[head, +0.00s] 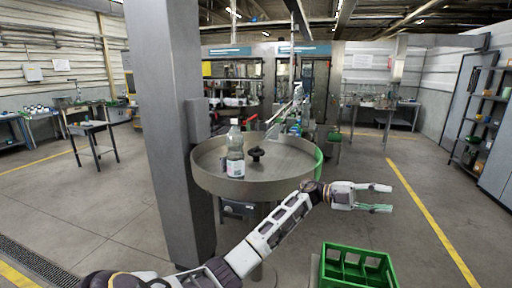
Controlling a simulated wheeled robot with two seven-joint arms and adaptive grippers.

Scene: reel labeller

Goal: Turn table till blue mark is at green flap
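The round metal turntable (208,178) with a raised rim stands in the middle of the head view. A clear bottle with a white label (235,152) stands upright on it at the left. A black knob (256,154) sits near its centre. A green curved piece (319,166), perhaps the green flap, shows at the right edge of the rim. I cannot make out a blue mark on the table for certain. My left gripper (389,198) is open and empty, to the right of the turntable and apart from it. My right gripper is not in view.
A thick grey column (170,120) stands just left of the turntable. A green crate with compartments (326,262) is at the bottom right, below my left gripper. Labelling machinery (296,112) stands behind the turntable. The floor to the right is open up to the shelves (480,120).

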